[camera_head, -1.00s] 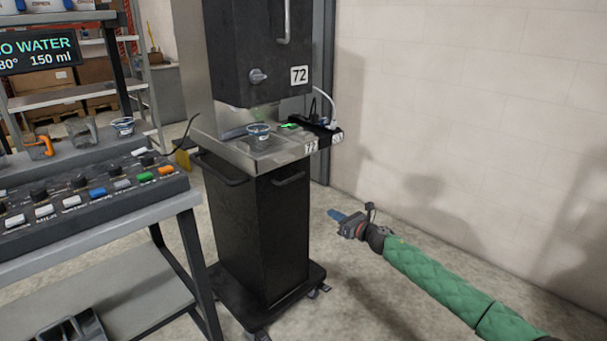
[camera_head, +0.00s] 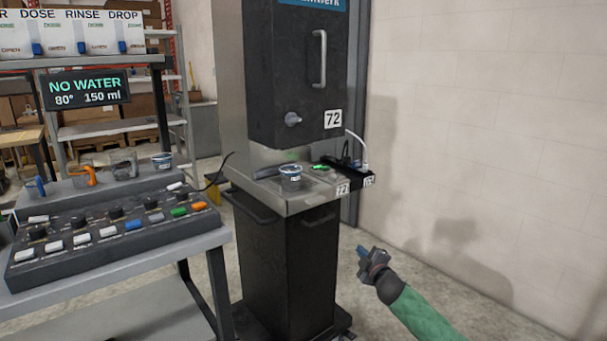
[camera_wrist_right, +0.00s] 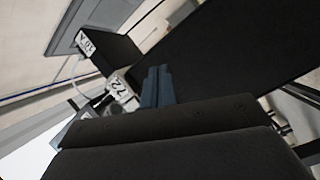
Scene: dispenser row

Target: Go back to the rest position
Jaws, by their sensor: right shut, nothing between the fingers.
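My right gripper (camera_head: 364,252) is at the lower right in the head view, at the end of my green-sleeved arm. Its blue fingers are shut and empty, apart from the black dispenser cabinet (camera_head: 280,270) to its left. In the right wrist view the blue fingers (camera_wrist_right: 157,86) are together, with the cabinet's dark side beyond them. My left gripper is not in view.
The dispenser (camera_head: 290,80) labelled 72 stands above a metal shelf (camera_head: 300,205) holding a cup (camera_head: 290,178). A control panel (camera_head: 110,235) with several buttons is on the bench at left. A bare wall (camera_head: 480,130) bounds the right; floor lies between.

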